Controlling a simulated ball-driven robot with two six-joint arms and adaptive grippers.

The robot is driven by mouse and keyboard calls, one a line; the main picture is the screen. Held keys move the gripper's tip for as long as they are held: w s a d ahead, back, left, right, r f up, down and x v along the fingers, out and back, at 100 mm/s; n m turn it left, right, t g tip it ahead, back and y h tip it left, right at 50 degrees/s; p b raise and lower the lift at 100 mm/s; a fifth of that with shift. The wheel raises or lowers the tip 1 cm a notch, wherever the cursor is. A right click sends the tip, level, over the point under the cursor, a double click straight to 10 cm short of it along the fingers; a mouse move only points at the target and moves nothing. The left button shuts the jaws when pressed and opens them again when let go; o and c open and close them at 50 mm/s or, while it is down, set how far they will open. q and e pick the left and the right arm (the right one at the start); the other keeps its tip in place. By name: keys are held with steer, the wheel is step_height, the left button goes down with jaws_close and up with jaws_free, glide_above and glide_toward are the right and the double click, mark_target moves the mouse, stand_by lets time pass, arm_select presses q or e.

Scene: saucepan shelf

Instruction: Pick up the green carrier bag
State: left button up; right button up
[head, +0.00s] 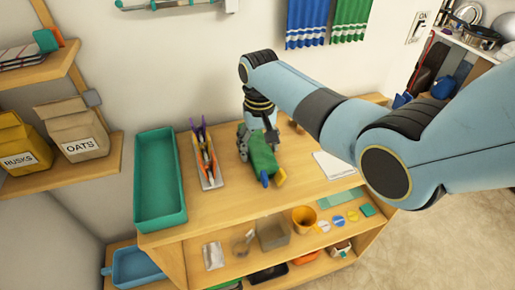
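A green bag-like item (263,160), which I take for the green carrier bag, lies on the wooden top of the shelf unit. Blue and yellow parts show at its near end. My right gripper (257,143) points down over its far end, with dark fingers on either side of it. I cannot tell whether the fingers press on it or whether it is lifted. The gripper hides the bag's far end. My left gripper is not in view.
A teal tray (184,185) and a narrow holder with tools (206,165) stand left of the bag. White paper (333,165) lies to the right. The lower shelf (226,257) holds an orange mug (304,219) and small items. Wall shelves with food bags are at left.

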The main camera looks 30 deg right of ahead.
steer(key=c, duration=1.1)
